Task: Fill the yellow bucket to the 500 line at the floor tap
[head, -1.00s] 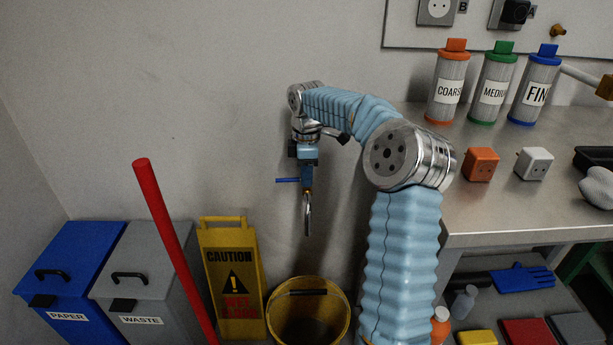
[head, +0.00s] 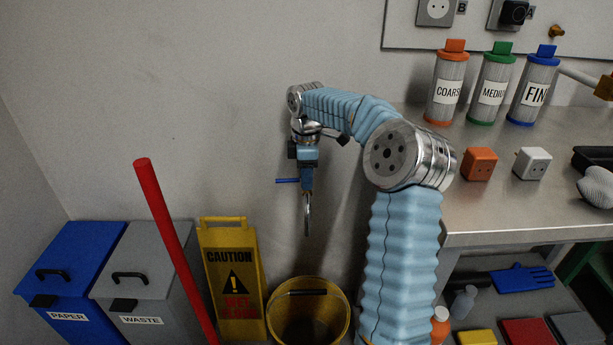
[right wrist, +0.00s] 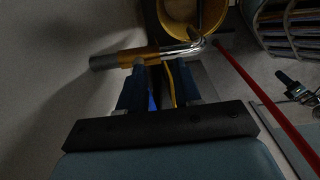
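The yellow bucket (head: 275,325) stands upright on the floor below the tap. Its inside is dark, and I cannot make out a 500 line or a water level. Its rim also shows in the right wrist view (right wrist: 168,30). The floor tap on the wall has a chrome spout (head: 307,222) above the bucket and a blue lever (head: 287,180) pointing left. In the right wrist view its brass body (right wrist: 138,57) lies just past my fingertips. My right gripper (head: 308,183) is at the tap, its fingers (right wrist: 160,68) apart with something blue between them. My left gripper is out of view.
A yellow caution sign (head: 234,265) stands left of the bucket, with a red pole (head: 170,235) beside it. Blue paper (head: 72,265) and grey waste (head: 145,270) bins stand farther left. A metal bench (head: 490,215) with filter canisters is on the right.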

